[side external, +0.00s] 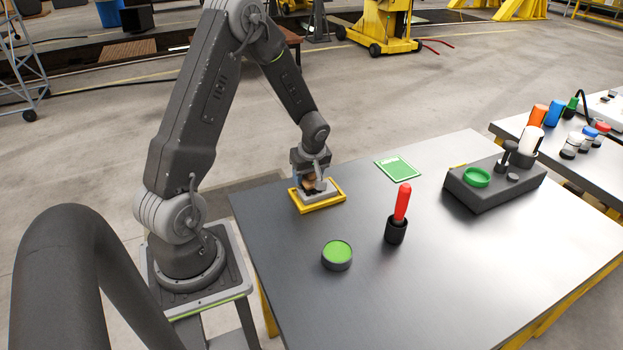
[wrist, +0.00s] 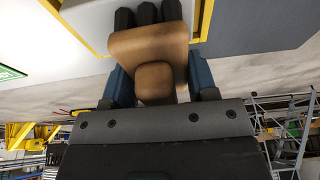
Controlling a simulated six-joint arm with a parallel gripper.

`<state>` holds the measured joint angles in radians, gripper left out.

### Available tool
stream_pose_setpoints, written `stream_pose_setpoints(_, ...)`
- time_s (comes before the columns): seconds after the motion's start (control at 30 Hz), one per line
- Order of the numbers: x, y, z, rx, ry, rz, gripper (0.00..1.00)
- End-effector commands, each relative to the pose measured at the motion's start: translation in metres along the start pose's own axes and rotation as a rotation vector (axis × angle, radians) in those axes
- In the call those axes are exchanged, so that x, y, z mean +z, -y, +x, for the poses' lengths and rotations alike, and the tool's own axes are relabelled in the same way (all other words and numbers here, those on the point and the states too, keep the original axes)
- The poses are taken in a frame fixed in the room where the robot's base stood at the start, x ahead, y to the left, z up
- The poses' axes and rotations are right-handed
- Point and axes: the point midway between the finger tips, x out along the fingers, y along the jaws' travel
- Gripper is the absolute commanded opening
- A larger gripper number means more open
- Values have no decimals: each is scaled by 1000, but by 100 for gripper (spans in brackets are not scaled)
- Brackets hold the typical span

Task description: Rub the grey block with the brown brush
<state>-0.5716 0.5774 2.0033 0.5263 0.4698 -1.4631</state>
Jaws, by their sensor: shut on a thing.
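The brown brush (wrist: 150,45) has a tan wooden handle and black bristle tufts. My gripper (wrist: 155,85) is shut on its handle, with a blue finger on each side. The tufts point at the grey block (wrist: 88,15) and overlap it in the wrist view; I cannot tell whether they touch it. In the side view the light grey block (side external: 323,196) lies inside a yellow frame (side external: 322,207) on the table. My gripper (side external: 312,182) is right over the block there, and the brush is small and partly hidden.
On the dark table (side external: 440,270) stand a round tin with a green top (side external: 337,254), a red-handled tool in a black cup (side external: 397,215), a green card (side external: 398,167) and a dark grey stand (side external: 494,185). The table's front right is clear.

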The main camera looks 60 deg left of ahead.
Motion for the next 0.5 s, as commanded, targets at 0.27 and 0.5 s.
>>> stream_pose_setpoints(0.27, -9, -1, -36, 4, -1, 1, 31)
stream_pose_setpoints(0.5, -14, -1, -57, 5, -1, 0, 31)
